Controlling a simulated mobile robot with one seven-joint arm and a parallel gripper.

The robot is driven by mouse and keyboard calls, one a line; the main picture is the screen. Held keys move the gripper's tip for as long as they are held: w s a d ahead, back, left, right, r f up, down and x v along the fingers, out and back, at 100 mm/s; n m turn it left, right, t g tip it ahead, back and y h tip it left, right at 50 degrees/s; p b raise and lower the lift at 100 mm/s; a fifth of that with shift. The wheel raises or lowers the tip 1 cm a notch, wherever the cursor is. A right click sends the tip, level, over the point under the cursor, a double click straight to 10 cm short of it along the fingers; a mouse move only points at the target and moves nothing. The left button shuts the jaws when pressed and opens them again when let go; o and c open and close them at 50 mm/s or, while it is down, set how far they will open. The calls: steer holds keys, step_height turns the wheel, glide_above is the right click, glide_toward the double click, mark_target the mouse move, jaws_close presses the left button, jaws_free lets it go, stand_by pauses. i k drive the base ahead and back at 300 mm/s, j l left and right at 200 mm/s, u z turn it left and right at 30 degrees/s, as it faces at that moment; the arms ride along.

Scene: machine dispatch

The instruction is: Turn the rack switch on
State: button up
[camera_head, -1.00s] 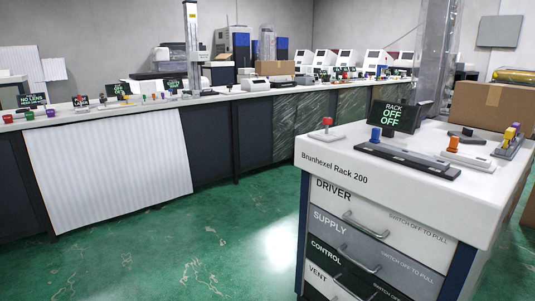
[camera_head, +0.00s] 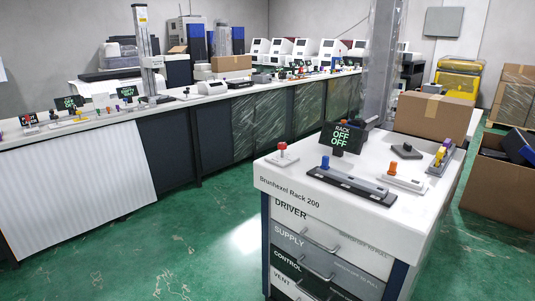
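A red-knobbed control (camera_head: 283,149) stands at the left of the top. A blue-knobbed slider (camera_head: 325,163) sits on a long dark base in front of the display. An orange-knobbed control (camera_head: 393,169) is to its right. A yellow and purple control (camera_head: 441,154) is at the right edge. Which one is the rack switch is not labelled. My gripper is not in view.
A long bench (camera_head: 95,133) with several devices runs along the wall. An open carton (camera_head: 497,182) is on the floor at right. Green floor (camera_head: 205,235) is clear between bench and rack.

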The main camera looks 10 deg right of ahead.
mark_target(282, 146)
steer(key=i+l+u, duration=0.4)
steer(key=i+l, duration=0.15)
steer(key=i+l+u, duration=0.2)
steer(key=l, duration=0.3)
steer(key=i+l+u, duration=0.2)
steer(key=l, duration=0.2)
steer(key=i+l+u, duration=0.2)
steer(key=l, duration=0.25)
